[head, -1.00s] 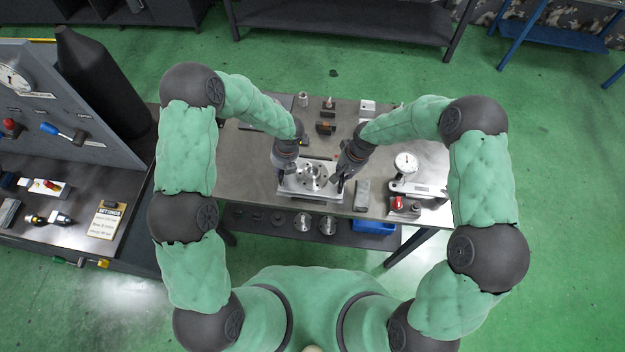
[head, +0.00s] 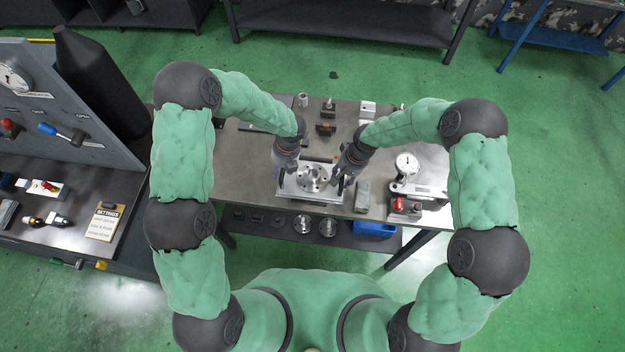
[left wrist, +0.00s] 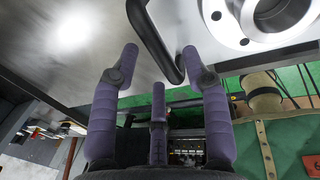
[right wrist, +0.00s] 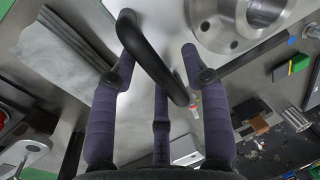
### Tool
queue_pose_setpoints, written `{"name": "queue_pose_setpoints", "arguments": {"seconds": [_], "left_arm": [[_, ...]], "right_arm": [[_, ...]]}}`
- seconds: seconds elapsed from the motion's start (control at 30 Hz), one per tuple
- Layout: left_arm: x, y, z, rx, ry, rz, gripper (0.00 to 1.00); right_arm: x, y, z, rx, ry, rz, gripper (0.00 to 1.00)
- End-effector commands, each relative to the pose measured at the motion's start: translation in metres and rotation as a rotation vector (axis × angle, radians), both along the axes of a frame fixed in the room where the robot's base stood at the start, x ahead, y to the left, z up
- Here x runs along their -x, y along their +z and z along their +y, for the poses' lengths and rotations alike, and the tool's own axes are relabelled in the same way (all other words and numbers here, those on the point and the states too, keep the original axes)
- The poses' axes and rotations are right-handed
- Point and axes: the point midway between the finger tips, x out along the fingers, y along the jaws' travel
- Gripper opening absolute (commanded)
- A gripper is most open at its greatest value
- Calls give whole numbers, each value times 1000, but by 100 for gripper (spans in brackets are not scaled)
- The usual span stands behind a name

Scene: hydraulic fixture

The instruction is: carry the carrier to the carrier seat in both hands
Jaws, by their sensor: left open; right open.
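The carrier is a bright metal plate (head: 297,191) with a round flanged disc (head: 312,177) on top and a black handle at each end. It lies flat at the near edge of the middle bench. My left gripper (head: 281,173) is open at its left end; in the left wrist view the black handle (left wrist: 155,40) passes between the spread fingertips, with no grip visible. My right gripper (head: 346,183) is open at the right end; in the right wrist view the other handle (right wrist: 150,52) runs between its fingers. I cannot make out the carrier seat for certain.
A dial gauge stand (head: 406,170) and a grey block (head: 362,196) are right of the carrier on the bench. Small parts stand behind. A dark side bench with a settings card (head: 105,221) and an upright panel (head: 70,110) is at left. Green floor is open at right.

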Motion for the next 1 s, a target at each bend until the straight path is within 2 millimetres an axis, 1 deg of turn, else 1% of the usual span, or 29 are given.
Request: {"name": "queue_pose_setpoints", "arguments": {"seconds": [0.03, 0.1, 0.3, 0.5, 0.67, 0.77, 0.87, 1.0], "left_arm": [[-1, 11, -3, 1, -1, -6, 47], [-1, 26, -5, 0, -1, -5, 47], [1, 62, -13, 1, -1, -3, 47], [1, 85, -17, 0, -1, -2, 47], [2, 91, -19, 1, -2, 1, 47], [2, 91, -19, 1, -1, 1, 47], [2, 91, -19, 1, -1, 1, 47], [2, 91, -19, 1, -1, 1, 47]], "right_arm": [[0, 0, 0, 0, 0, 0, 47], [0, 0, 0, 0, 0, 0, 47], [0, 0, 0, 0, 0, 0, 47], [0, 0, 0, 0, 0, 0, 47], [0, 3, -1, 0, 0, -1, 47], [-1, 12, -2, 0, 0, -1, 47], [-1, 28, -6, -1, -1, -5, 47], [-1, 56, -11, 0, -1, -5, 47]]}}
